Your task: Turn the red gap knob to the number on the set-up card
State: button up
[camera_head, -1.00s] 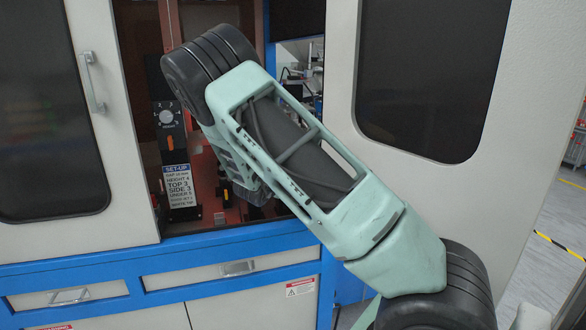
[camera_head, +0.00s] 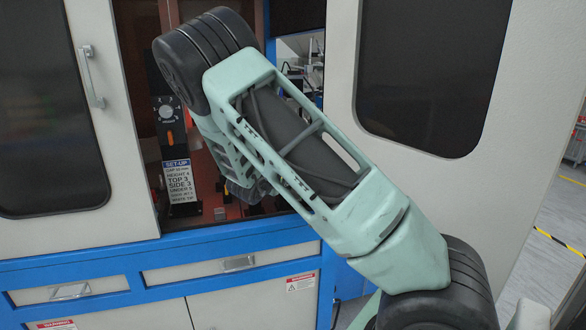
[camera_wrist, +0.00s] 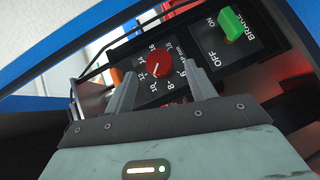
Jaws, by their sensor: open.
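The red gap knob (camera_wrist: 158,64) sits on a black dial plate with white numbers, 6 to 16 legible, in the wrist view. Its white mark points to the lower left, toward the 10 and 12 side; the exact reading is unclear. My gripper (camera_wrist: 162,80) is open, its two grey fingers on either side of the knob's near side; I cannot tell whether they touch it. The set-up card (camera_head: 179,181) hangs inside the cabinet in the head view. My arm hides the knob there.
A green brake switch (camera_wrist: 231,24) with ON and OFF labels is right of the knob. An orange part (camera_wrist: 116,76) is close to the left finger.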

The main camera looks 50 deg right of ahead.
jog(key=b+v, duration=0.1)
jog(key=v, duration=1.4)
jog(key=shift+s, duration=0.1)
